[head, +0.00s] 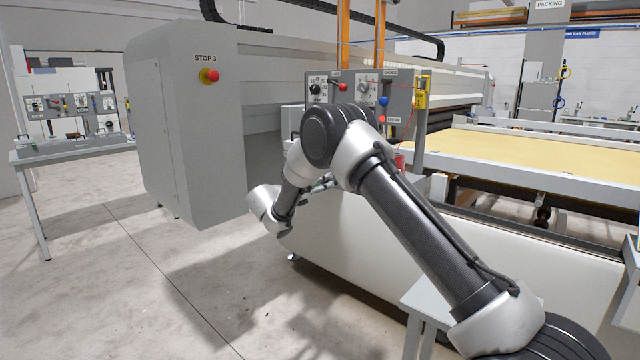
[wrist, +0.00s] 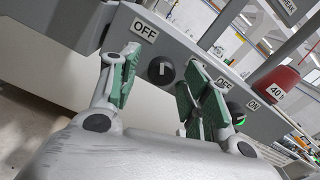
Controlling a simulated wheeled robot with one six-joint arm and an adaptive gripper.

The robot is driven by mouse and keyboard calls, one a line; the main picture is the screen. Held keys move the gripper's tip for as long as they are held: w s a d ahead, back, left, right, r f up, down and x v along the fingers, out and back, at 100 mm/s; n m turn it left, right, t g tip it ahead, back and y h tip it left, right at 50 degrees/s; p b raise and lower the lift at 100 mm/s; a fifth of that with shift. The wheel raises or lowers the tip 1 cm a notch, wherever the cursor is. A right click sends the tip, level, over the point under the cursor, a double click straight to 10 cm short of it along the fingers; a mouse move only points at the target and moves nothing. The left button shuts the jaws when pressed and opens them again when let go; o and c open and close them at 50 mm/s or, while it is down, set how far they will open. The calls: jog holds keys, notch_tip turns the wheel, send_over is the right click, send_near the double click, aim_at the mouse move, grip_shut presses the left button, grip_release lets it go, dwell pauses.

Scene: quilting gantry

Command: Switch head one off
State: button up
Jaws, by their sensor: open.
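In the wrist view, a round black knob (wrist: 158,73) with a pale pointer bar sits on a grey panel, below an OFF label (wrist: 145,29). My gripper (wrist: 168,64) is open, its green-padded fingers on either side of the knob in the picture. I cannot tell whether they touch it. No head-one label is readable.
A red cone-like part marked 401 (wrist: 279,86) stands by the second knob. In the head view, grey control boxes (head: 371,94) stand above my elbow. A STOP 3 button (head: 209,76) is on the grey cabinet at left. The floor at left is clear.

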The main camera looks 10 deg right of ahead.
jog(key=v, duration=1.2)
